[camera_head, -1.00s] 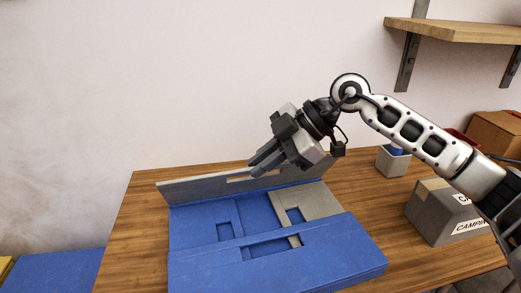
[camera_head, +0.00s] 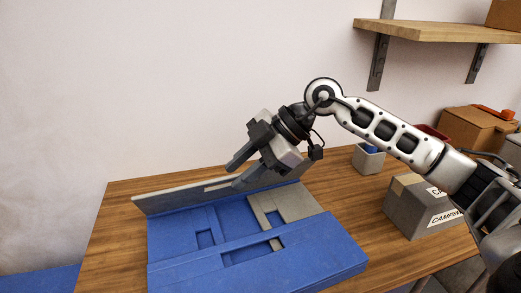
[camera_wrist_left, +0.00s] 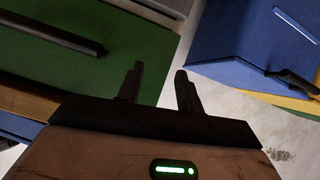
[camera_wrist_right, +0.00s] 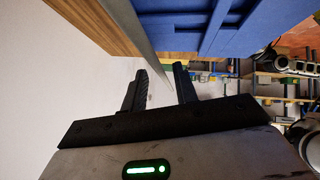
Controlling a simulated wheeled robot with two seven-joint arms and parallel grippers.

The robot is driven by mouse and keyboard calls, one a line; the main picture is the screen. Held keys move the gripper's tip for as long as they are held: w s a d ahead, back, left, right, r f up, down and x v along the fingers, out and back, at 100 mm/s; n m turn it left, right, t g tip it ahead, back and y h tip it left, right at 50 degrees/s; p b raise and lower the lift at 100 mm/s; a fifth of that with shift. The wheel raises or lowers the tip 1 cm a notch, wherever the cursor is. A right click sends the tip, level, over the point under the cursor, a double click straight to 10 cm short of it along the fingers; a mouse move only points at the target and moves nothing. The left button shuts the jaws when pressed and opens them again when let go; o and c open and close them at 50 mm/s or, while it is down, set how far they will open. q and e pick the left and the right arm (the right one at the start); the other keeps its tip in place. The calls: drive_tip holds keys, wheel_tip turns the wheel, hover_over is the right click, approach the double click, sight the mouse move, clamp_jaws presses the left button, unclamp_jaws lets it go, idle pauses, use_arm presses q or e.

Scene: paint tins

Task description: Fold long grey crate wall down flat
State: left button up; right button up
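The long grey crate wall (camera_head: 165,200) stands up along the far side of the blue crate (camera_head: 260,262), whose other walls lie folded flat. A slot shows in its upper part. My right gripper (camera_head: 233,176) is open at the wall's top edge, with one finger on the far side and one on the near side in the head view. In the right wrist view the grey wall (camera_wrist_right: 152,48) runs edge-on toward the gap between the fingers (camera_wrist_right: 160,80). Contact cannot be told. My left gripper (camera_wrist_left: 156,82) is open and empty, outside the head view.
A grey box with printed labels (camera_head: 410,217) and a small grey bin (camera_head: 368,160) stand right of the crate on the wooden table (camera_head: 115,225). A shelf (camera_head: 430,31) hangs at upper right. Green (camera_wrist_left: 110,50) and blue (camera_wrist_left: 245,45) surfaces lie beyond my left gripper.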

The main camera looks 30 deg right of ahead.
drive_tip(key=v, duration=1.5)
drive_tip(key=shift+r, duration=0.2)
drive_tip(key=shift+s+d, duration=0.15)
